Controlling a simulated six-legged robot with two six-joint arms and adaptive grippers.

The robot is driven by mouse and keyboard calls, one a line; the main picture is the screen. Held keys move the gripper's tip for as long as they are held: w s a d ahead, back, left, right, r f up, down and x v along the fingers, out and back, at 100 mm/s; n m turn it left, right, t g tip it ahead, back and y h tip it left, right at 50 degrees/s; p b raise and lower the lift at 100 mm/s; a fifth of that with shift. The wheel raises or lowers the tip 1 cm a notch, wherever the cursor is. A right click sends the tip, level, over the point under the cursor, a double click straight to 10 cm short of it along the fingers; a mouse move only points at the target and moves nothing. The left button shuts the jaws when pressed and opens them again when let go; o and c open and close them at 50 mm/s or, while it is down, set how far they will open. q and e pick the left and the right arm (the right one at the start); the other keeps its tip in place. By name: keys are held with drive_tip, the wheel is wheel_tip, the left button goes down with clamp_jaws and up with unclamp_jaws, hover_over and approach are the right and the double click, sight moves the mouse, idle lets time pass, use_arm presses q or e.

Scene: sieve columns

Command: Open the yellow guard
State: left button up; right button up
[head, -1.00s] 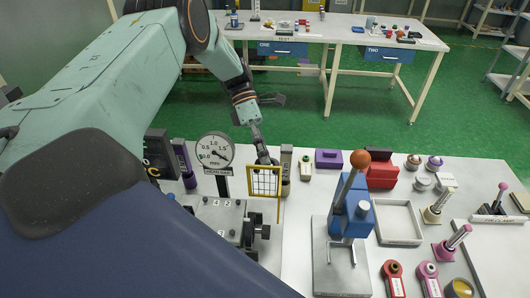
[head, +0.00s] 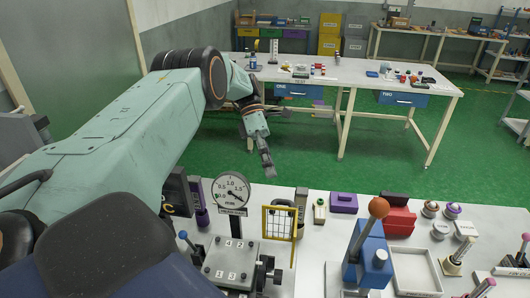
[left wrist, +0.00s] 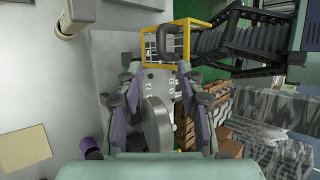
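The yellow guard (head: 264,222) is a yellow frame with a mesh panel. It stands upright at the right side of a grey plate fixture (head: 228,262) with numbered marks. In the left wrist view the yellow frame (left wrist: 147,52) shows beyond the fingertips. My left gripper (head: 267,172) is above and behind the guard in the head view, apart from it. In the left wrist view its two fingers (left wrist: 158,72) are spread with nothing held between them. My right gripper is in neither view.
A round dial gauge (head: 231,191) stands left of the guard. A blue press with an orange knob (head: 379,207) stands to the right, near a white tray (head: 416,270). Dark and purple cylinders (head: 197,203) stand at the left. A second table (head: 345,83) is across the green floor.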

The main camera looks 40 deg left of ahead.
use_arm(q)
drive_tip(key=v, duration=0.4)
drive_tip(key=shift+d, duration=0.15)
drive_tip(key=shift+w, duration=0.1)
idle(0.5)
